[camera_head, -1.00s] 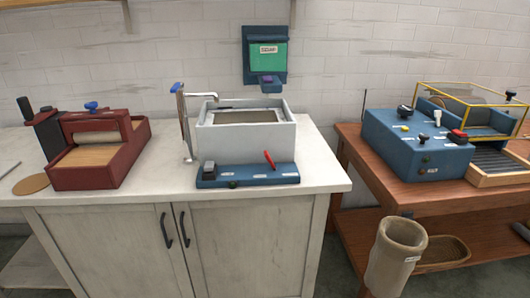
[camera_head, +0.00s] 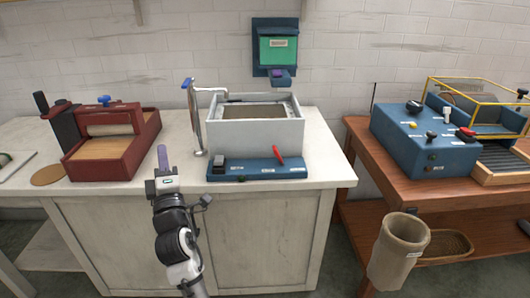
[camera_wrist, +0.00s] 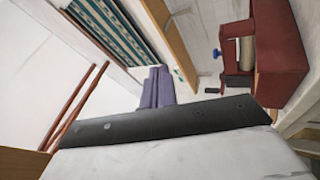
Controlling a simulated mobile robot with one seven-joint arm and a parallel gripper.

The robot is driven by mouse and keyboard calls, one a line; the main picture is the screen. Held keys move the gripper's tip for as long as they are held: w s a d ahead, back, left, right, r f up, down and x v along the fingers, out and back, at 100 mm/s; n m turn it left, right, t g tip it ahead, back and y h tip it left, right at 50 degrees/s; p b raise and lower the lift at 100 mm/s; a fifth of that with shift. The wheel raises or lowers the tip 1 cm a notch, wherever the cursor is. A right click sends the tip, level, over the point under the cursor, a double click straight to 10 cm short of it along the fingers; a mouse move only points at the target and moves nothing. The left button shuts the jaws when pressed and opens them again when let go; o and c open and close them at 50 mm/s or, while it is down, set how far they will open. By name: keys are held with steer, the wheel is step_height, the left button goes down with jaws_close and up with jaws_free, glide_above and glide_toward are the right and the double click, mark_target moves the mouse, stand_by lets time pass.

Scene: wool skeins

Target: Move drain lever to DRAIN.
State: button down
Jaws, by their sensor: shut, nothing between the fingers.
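A red lever (camera_head: 279,155) stands tilted on the right part of a low blue panel (camera_head: 245,168) in the head view. The panel lies along the front of a grey-white basin (camera_head: 262,137) on the white counter. Its small labels are too small to read, so I cannot tell which marks DRAIN. My gripper (camera_head: 163,160), with purple fingers, is shut and empty, in front of the counter's edge and left of the panel, apart from the lever. In the wrist view the fingers (camera_wrist: 157,87) are together; the lever is not seen there.
A dark block (camera_head: 217,169) sits on the panel's left end. A tap (camera_head: 198,120) rises at the basin's left. A red press (camera_head: 112,148) stands farther left. At right, a blue machine (camera_head: 424,148) is on a wooden table. A bin (camera_head: 399,250) stands low at front right.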

steer(key=w+d+f+g+h, duration=0.2)
steer(key=w+d+f+h, duration=0.5)
steer(key=d, duration=0.4)
steer(key=n+g+h+p, duration=0.1)
steer(key=g+h, duration=0.1)
steer(key=h, duration=0.2)
glide_toward(256, 170)
step_height(256, 170, up, 3)
steer(key=shift+w+d+f, duration=0.2)
steer(key=shift+w+f, duration=0.05)
steer(key=shift+w, duration=0.15)
steer(key=p+x, duration=0.1)
steer(key=x, duration=0.8)
steer(key=shift+a+r+p, duration=0.1)
steer(key=shift+r+p, duration=0.05)
steer(key=shift+p, duration=0.25)
steer(key=d, duration=0.1)
steer(key=d+r+p, duration=0.1)
steer(key=w+p, duration=0.1)
steer(key=shift+d+r, duration=0.25)
steer(key=shift+d, duration=0.65)
